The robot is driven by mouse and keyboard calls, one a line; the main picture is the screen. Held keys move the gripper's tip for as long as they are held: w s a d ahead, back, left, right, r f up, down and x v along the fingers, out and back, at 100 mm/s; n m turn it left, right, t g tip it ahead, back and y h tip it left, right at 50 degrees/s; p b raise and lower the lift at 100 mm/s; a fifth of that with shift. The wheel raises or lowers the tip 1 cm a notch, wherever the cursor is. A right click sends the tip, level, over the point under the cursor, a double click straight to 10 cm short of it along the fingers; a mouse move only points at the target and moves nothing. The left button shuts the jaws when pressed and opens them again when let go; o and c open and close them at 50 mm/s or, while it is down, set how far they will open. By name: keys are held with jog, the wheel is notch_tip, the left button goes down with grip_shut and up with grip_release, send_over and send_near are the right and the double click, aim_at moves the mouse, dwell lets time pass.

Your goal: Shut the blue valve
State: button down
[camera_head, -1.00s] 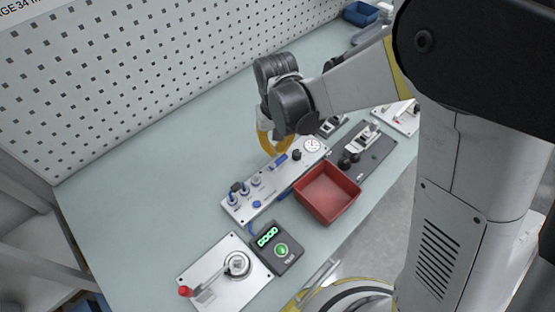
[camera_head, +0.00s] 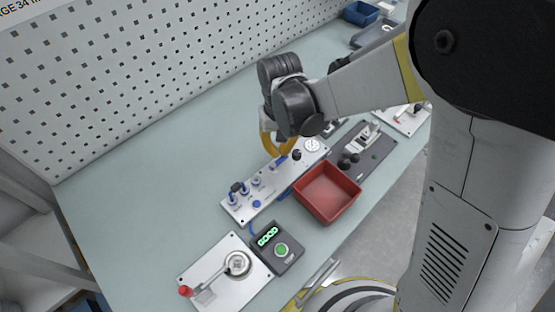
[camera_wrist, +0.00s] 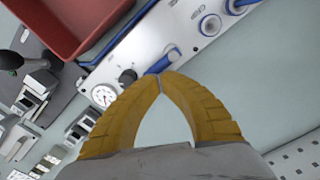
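The blue valve handle (camera_head: 276,163) is a short bar on the white panel (camera_head: 262,203), between the gauge and a row of blue-ringed fittings. In the wrist view the blue handle (camera_wrist: 163,64) shows just beyond my fingertips. My gripper (camera_head: 283,153) points down over the panel beside the handle. In the wrist view the yellow fingers of my gripper (camera_wrist: 161,80) come together at the tips, with nothing held between them. The fingertips overlap the handle's near end in the picture; I cannot tell whether they touch it.
A red tray (camera_head: 327,193) stands close in front of the panel. A black knob (camera_wrist: 128,76) and a round gauge (camera_wrist: 104,95) sit near the fingertips. A green-lit box (camera_head: 280,251) and a red-knobbed lever plate (camera_head: 222,280) lie nearer. The table's left side is clear.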

jog(key=shift+s+d, duration=0.1)
jog(key=shift+d, duration=0.05)
jog(key=shift+s+d, duration=0.15)
jog(key=shift+d, duration=0.15)
jog(key=shift+s+d, duration=0.35)
jog(key=shift+d, duration=0.05)
dwell(0.3)
jog(key=shift+s, duration=0.1)
jog(key=shift+s+d, duration=0.25)
jog(key=shift+s, duration=0.1)
jog(key=shift+s, duration=0.15)
dwell(0.3)
